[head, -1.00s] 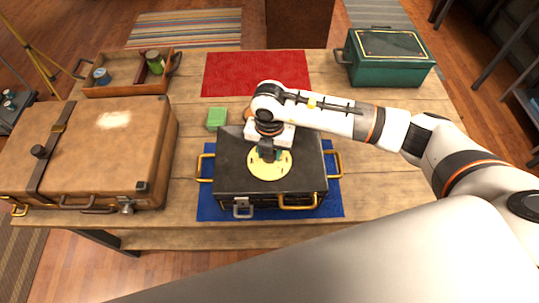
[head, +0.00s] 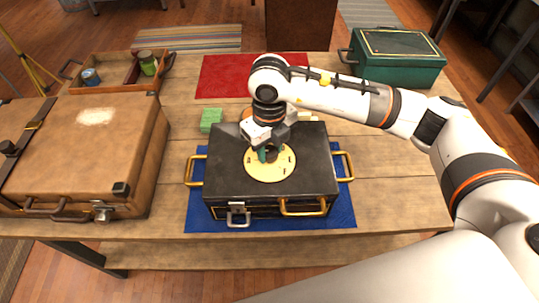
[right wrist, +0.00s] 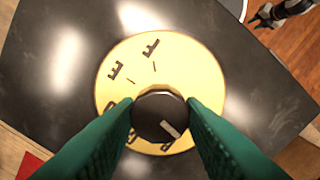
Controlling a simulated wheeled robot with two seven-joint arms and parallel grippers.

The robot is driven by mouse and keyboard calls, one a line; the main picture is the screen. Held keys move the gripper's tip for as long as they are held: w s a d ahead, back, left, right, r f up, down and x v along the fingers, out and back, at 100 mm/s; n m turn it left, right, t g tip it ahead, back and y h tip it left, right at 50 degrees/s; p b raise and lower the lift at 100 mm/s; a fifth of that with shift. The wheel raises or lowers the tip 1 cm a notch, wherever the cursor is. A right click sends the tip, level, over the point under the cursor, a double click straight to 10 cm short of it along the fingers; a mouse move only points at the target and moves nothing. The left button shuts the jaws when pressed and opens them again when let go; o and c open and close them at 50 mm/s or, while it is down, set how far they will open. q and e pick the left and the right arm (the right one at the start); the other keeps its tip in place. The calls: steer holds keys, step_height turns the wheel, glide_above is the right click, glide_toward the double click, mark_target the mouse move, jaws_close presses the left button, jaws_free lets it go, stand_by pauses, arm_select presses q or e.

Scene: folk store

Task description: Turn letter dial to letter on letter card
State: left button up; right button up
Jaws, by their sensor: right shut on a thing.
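The letter dial is a black round knob (right wrist: 160,112) with a white pointer mark, at the middle of a yellow disc (head: 268,174) on the lid of a black case (head: 228,176). In the right wrist view the pointer is toward the lower right. Dark letters ring the disc (right wrist: 150,75); an F and an E show at the top and upper left, and others are partly hidden by the fingers. My right gripper (head: 267,154) points down with its green fingers shut on the knob from both sides. I cannot make out a letter card.
The case stands on a blue mat (head: 340,212) on a wooden table. A brown suitcase (head: 85,155) is at left, a green block (head: 210,120) behind the case. A red cloth (head: 215,80), green box (head: 395,60) and wooden tray (head: 115,85) are farther back.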

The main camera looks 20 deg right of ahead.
mark_target(270, 151)
steer(key=shift+n+b, duration=0.85)
steer(key=shift+n, duration=0.05)
steer(key=o, duration=1)
step_height(270, 151, up, 12)
steer(key=shift+r+b, duration=0.1)
steer(key=shift+b, duration=0.95)
